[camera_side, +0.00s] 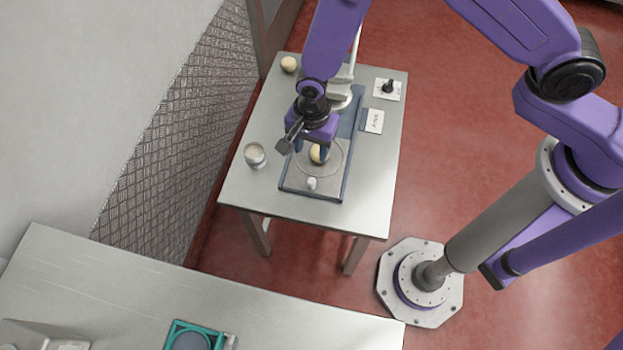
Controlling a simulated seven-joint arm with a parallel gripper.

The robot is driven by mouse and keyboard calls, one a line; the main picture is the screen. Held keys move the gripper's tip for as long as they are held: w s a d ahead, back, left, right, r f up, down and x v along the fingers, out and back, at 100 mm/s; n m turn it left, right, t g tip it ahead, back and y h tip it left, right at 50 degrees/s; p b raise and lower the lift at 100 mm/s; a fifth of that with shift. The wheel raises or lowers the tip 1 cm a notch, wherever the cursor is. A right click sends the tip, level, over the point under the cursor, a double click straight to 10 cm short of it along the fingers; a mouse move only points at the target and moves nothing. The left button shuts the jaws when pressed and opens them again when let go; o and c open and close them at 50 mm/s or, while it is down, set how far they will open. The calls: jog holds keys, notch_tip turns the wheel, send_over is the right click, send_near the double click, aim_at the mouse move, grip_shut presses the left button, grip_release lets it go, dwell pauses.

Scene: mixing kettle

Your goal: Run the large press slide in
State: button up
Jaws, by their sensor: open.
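A press-like unit with a blue-edged bed (346,180) stands on the far table. A flat grey plate with a faint round outline, possibly the large press slide (296,184), lies at its near end. A small white knob (312,184) stands at the plate's near edge. A pale dough-like ball (318,154) is over the plate. My gripper (311,150) is open and points down at the ball. Its dark fingers appear beside the ball; I cannot tell whether they touch it. My wrist hides part of the bed.
A round tin (255,155) stands left of the unit, and another pale ball (289,64) lies at the back left. A white column (341,92) rises behind my wrist. A labelled card (372,121) and a dark knob on a white plate (388,88) are at right.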

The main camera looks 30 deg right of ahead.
aim_at(312, 181)
notch_tip(312, 181, down, 16)
jog(key=shift+f, duration=0.1)
dwell(0.5)
grip_shut()
